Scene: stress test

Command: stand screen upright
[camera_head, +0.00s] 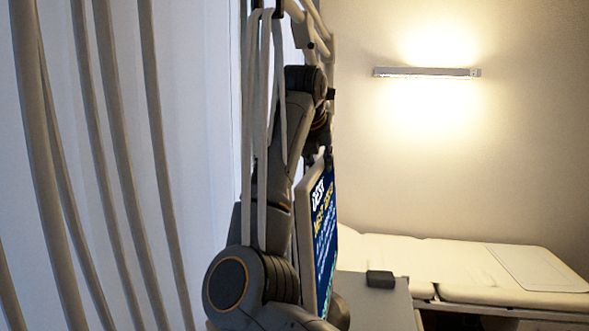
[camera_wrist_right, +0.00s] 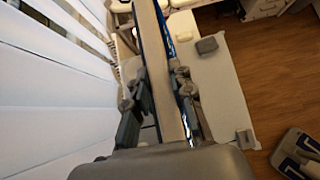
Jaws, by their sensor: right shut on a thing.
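The screen (camera_head: 322,235) shows a blue display with white and yellow text, seen at a steep angle in the head view. It looks close to upright, with its lower edge hidden by my arm. My right gripper (camera_head: 320,158) is at its top edge, partly hidden. In the right wrist view the screen (camera_wrist_right: 163,50) shows edge-on between the two fingers of my right gripper (camera_wrist_right: 160,82), which is shut on it. Whether the screen's base touches the table cannot be seen. My left gripper is in neither view.
A grey table (camera_head: 390,308) bears a small dark block (camera_head: 381,279); a second small block (camera_wrist_right: 245,138) sits near its edge. White blinds (camera_wrist_right: 50,60) and hanging strips (camera_head: 115,130) stand close on the left. A padded bed (camera_head: 420,260) lies behind. Wooden floor (camera_wrist_right: 262,70) is on the right.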

